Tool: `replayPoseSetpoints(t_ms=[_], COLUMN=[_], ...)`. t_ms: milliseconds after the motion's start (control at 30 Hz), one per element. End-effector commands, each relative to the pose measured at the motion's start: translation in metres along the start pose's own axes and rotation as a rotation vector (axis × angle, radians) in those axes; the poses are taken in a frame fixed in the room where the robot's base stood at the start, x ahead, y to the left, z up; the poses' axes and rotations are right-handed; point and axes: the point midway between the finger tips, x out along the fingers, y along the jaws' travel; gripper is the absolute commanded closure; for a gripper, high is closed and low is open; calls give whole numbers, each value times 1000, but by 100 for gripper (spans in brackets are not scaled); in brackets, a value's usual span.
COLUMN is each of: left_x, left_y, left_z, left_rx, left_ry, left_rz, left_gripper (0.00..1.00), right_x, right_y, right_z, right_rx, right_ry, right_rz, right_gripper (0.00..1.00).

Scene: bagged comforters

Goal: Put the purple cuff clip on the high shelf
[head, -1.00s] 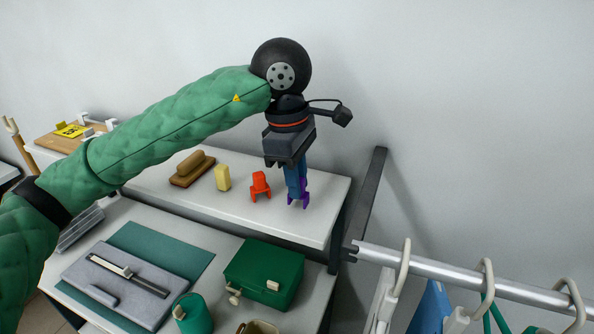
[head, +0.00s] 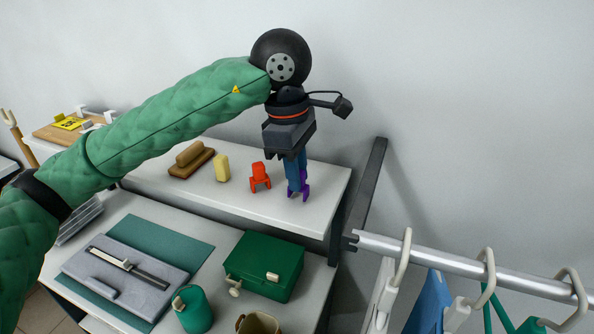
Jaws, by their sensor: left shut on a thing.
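The purple cuff clip (head: 304,186) is at the right part of the high shelf (head: 310,215), upright, with its feet at or just above the shelf top; I cannot tell which. My left gripper (head: 296,178) comes down from above and is shut on the clip, its blue fingers hiding part of it. My right gripper is not in view.
On the same shelf stand a red clip (head: 260,177), a yellow block (head: 222,168) and a brown brush (head: 191,160). Below are a green box (head: 264,262) and a green can (head: 193,309). A metal rail (head: 460,268) with hangers runs at the right.

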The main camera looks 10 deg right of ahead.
Motion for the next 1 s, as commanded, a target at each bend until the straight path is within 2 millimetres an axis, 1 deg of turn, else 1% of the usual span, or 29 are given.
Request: replayPoseSetpoints(t_ms=[800,833,933,1000], left_x=[7,6,6,6], left_y=[0,0,0,0], left_z=[-1,-1,-1,-1], left_rx=[0,0,0,0], left_ry=[0,0,0,0], left_rz=[0,0,0,0], left_gripper=[100,77,57,56], right_x=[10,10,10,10], right_y=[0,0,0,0], right_z=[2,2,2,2], right_rx=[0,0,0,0], right_ry=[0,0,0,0], right_rz=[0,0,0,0], right_gripper=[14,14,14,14])
